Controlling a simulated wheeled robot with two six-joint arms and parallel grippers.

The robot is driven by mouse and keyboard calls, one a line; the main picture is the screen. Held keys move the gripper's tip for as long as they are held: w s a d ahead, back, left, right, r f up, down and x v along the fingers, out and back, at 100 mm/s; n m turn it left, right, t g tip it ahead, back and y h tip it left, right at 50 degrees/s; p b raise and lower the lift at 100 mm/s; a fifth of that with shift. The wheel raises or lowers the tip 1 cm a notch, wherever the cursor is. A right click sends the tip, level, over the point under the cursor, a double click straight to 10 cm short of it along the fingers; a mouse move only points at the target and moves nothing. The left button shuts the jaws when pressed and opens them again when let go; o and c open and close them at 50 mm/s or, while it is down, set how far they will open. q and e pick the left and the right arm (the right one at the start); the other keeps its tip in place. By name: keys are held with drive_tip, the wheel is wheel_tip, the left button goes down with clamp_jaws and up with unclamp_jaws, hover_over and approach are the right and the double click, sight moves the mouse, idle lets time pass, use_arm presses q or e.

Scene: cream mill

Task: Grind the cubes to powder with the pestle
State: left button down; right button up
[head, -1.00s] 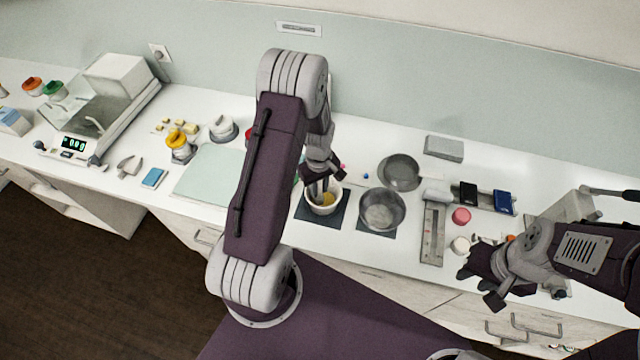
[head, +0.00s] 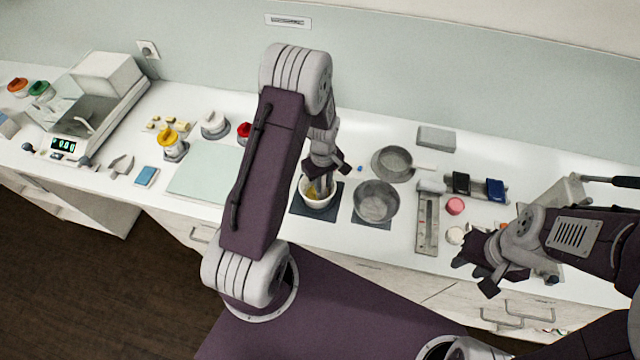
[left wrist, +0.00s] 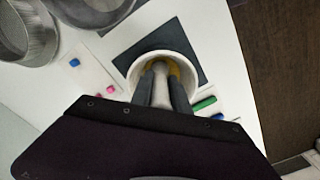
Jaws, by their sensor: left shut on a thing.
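The white mortar (head: 319,205) stands on a dark mat (head: 336,204) near the counter's front edge. Yellow material (left wrist: 174,68) shows inside it; I cannot tell whether it is cubes or powder. My left gripper (head: 322,183) points down into the mortar and is shut on the pale pestle (left wrist: 161,88). The pestle's lower end is inside the bowl, and the fingers hide part of it. The mortar's rim also shows in the left wrist view (left wrist: 134,72). My right gripper (head: 476,272) is over the counter's front right, its fingers apart and empty.
A metal bowl (head: 377,202) stands just right of the mortar, with a sieve (head: 392,163) behind it. A scale (head: 64,146), yellow-lidded jar (head: 169,140) and pale board (head: 205,172) are at left. A green stick (left wrist: 204,104) lies close beside the mortar.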

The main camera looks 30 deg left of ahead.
use_arm(q)
drive_tip(key=shift+w+a, duration=0.15)
drive_tip(key=shift+w, duration=0.3)
drive_tip(key=shift+w+a, duration=0.25)
drive_tip(key=shift+a, duration=0.2)
drive_tip(key=shift+w+a, duration=0.2)
drive_tip(key=shift+a, duration=0.25)
drive_tip(key=shift+s+a, duration=0.35)
drive_tip(key=shift+s, duration=0.15)
drive_tip(key=shift+s+a, duration=0.25)
drive_tip(key=shift+a, duration=0.05)
drive_tip(key=shift+s+d+f, duration=0.1)
drive_tip(key=shift+s+d, duration=0.1)
drive_tip(key=shift+s, duration=0.3)
drive_tip(key=shift+s+d, duration=0.2)
drive_tip(key=shift+s, duration=0.25)
wheel_tip(320, 180, up, 9)
drive_tip(key=p, duration=0.7)
drive_tip(key=shift+w+f, duration=0.2)
drive_tip(key=shift+a, duration=0.1)
